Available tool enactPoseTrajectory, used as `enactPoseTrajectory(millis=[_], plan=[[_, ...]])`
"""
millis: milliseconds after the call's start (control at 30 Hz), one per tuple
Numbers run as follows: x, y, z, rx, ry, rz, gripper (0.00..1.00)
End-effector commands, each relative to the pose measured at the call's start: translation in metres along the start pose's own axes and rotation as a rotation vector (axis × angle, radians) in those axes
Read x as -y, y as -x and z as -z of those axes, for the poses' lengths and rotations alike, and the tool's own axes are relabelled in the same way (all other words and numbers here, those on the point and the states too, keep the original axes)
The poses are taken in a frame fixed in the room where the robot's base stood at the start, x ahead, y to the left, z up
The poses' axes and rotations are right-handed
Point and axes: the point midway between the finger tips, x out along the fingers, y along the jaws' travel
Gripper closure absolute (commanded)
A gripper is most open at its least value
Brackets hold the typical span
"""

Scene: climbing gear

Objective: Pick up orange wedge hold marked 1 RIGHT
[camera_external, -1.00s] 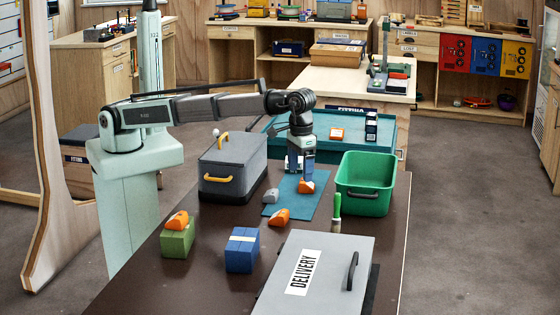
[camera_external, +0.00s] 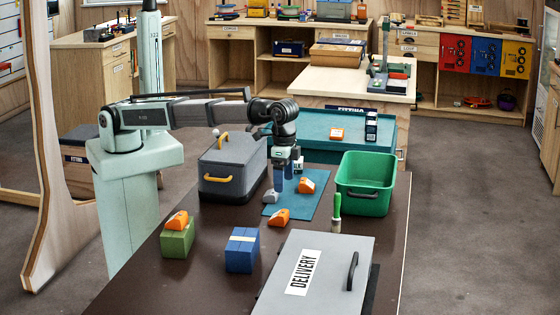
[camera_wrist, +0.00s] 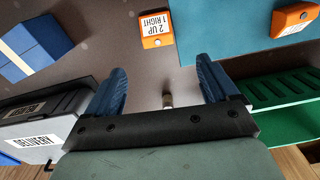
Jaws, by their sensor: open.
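An orange wedge hold (camera_external: 307,185) sits on the teal mat (camera_external: 311,206). In the wrist view an orange wedge with a white label (camera_wrist: 292,19) lies on the mat at the upper right; I cannot read its label surely. Another orange wedge (camera_external: 279,217) sits at the mat's near left edge; in the wrist view the wedge labelled 2 UP 1 RIGHT (camera_wrist: 157,25) lies on the brown table. A third orange wedge (camera_external: 177,220) rests on a green block. My gripper (camera_external: 287,181) points down above the mat, left of its orange wedge. It is open and empty, fingers apart (camera_wrist: 165,78).
A grey lidded box (camera_external: 232,168) stands left, a green bin (camera_external: 365,183) right. A blue block (camera_external: 242,250), the grey DELIVERY box (camera_external: 318,275) and a green-handled tool (camera_external: 337,211) stand in front.

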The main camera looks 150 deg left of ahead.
Motion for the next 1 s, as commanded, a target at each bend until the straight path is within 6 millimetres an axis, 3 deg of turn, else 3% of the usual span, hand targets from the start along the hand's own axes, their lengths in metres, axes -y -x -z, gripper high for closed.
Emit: enactPoseTrajectory(millis=[300, 733, 1000], plan=[[0.0, -0.052, -0.001, 0.001, 0.002, 0.0, 0.13], [-0.001, -0.075, 0.001, 0.001, 0.003, 0.0, 0.13], [-0.004, -0.109, 0.002, 0.001, 0.004, 0.0, 0.13]])
